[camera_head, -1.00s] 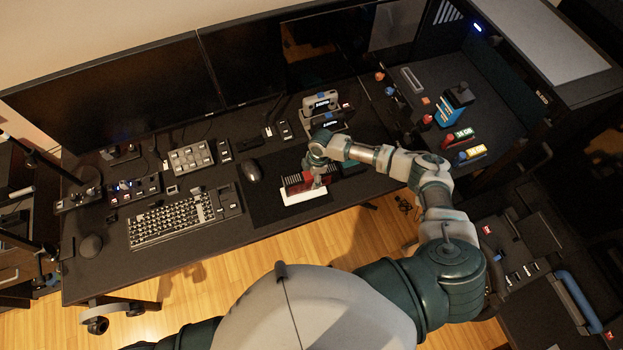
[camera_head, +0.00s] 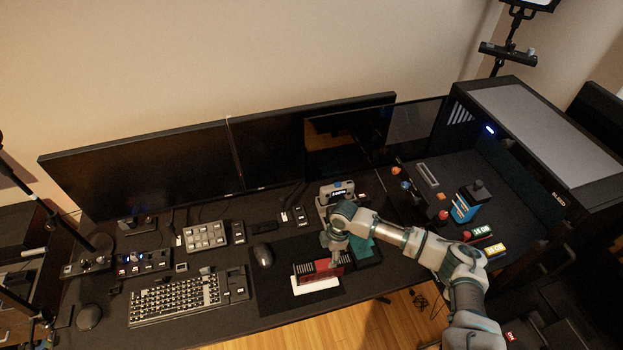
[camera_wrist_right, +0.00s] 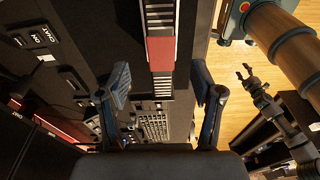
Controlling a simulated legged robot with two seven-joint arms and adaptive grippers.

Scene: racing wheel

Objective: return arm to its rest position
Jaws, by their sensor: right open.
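My right arm reaches in from the lower right in the head view. Its gripper (camera_head: 336,256) is above the desk, close to a red and grey slotted block (camera_head: 318,267) with a white front edge. In the right wrist view my right gripper (camera_wrist_right: 164,90) has its two blue-padded fingers spread wide apart with nothing held between them. The red and grey block (camera_wrist_right: 161,50) shows beyond the fingers, apart from them.
The black desk (camera_head: 210,328) carries a keyboard (camera_head: 175,300), a mouse (camera_head: 262,255), a button pad (camera_head: 205,236) and several small control boxes. Monitors (camera_head: 140,180) stand along the back. A large dark case (camera_head: 540,140) stands at the right. Air above the desk's front is free.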

